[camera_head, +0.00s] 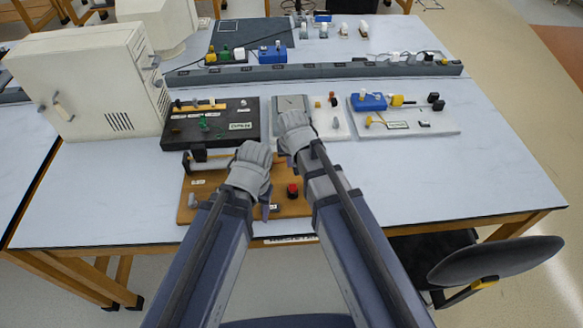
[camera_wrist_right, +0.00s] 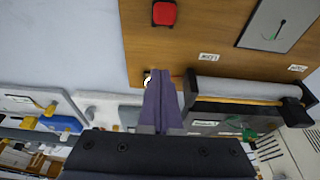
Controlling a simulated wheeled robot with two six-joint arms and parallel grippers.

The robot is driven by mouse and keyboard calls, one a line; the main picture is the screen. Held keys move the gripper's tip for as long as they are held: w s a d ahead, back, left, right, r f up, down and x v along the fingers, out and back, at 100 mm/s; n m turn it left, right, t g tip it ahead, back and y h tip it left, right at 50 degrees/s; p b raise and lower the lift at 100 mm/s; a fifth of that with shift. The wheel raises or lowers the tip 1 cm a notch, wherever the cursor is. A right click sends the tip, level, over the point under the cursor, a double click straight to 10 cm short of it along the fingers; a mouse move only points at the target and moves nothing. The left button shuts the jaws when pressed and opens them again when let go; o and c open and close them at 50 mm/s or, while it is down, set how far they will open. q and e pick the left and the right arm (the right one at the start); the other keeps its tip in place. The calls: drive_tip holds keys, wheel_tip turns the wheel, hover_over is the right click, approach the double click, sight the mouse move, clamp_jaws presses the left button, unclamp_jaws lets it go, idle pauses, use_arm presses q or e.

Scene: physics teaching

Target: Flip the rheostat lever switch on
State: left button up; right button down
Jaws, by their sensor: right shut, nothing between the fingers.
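The rheostat is a brown wooden board (camera_head: 212,190) near the front of the table. It carries a red button (camera_head: 292,190), which also shows in the wrist view (camera_wrist_right: 164,13). The white rheostat cylinder (camera_wrist_right: 235,88) with black end blocks lies along one board edge. My right gripper (camera_wrist_right: 162,75) is shut and empty, its purple fingertips at the board's edge by a small black-and-white part (camera_wrist_right: 148,77), perhaps the lever; contact is unclear. My left gripper (camera_head: 268,200) hangs over the board's middle and hides part of it; its fingers are unclear.
A black board (camera_head: 212,132), a grey-and-white board (camera_head: 330,130) and a white board with a blue block (camera_head: 415,122) stand behind. A cream cabinet (camera_head: 90,85) is at left. The table's right side (camera_head: 490,185) is clear. A black chair (camera_head: 495,258) is at front right.

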drive_tip(key=s+r+p, duration=0.6)
drive_tip(key=r, duration=0.1)
drive_tip(key=shift+s+r, duration=0.25)
drive_tip(key=shift+s, duration=0.05)
